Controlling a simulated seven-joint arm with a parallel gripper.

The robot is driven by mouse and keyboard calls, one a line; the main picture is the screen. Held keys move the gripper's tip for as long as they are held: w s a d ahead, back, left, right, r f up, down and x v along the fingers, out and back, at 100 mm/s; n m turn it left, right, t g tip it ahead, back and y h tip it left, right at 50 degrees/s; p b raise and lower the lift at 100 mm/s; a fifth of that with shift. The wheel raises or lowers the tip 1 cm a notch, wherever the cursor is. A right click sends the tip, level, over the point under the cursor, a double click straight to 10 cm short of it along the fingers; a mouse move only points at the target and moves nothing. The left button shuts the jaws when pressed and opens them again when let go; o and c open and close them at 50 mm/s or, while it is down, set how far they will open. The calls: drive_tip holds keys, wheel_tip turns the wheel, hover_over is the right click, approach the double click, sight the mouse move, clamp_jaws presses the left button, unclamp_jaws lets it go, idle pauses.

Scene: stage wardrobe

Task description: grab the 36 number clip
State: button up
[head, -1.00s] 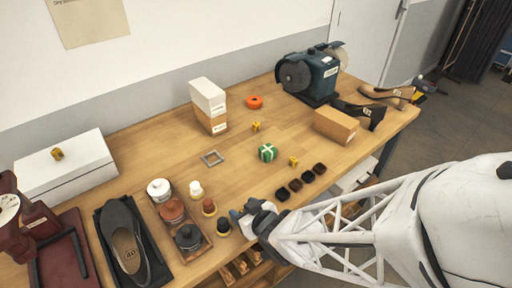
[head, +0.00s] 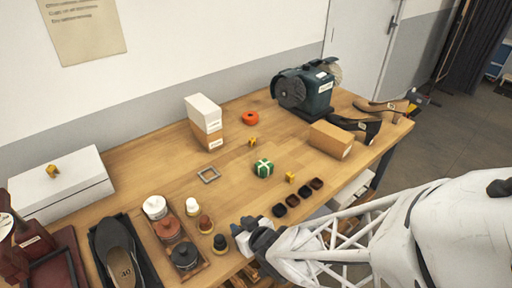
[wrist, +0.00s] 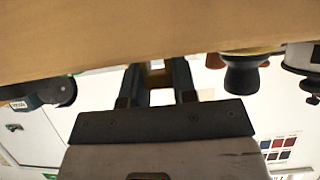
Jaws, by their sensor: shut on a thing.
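My gripper (head: 242,238) is at the table's front edge, just right of a small black-topped bottle. Three small yellow things that may be number clips lie elsewhere: one (head: 53,171) on the white box, one (head: 252,142) mid-table, and one (head: 290,177) beside the green wrapped box. Their numbers are too small to read.
Several small dark dishes (head: 292,200) lie right of my gripper. The black-topped bottle (head: 220,243) stands close on the left, near a tray of jars (head: 198,270). A grinder (head: 305,90) stands at the back.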

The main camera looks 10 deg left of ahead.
drive_tip(key=shift+r, duration=0.1)
drive_tip(key=shift+r, duration=0.45)
wheel_tip(320, 180, up, 3)
drive_tip(key=shift+s+d+f, duration=0.1)
drive_tip(key=shift+s+f, duration=0.05)
drive_tip(key=shift+f, duration=0.05)
drive_tip(key=s+d+r, duration=0.1)
drive_tip(key=s+d, duration=0.7)
drive_tip(key=s, duration=0.4)
drive_tip(key=shift+s+d+r, duration=0.15)
drive_tip(key=shift+s+d, duration=0.05)
drive_tip(key=shift+s, duration=0.05)
drive_tip(key=shift+s+d, duration=0.2)
idle(0.7)
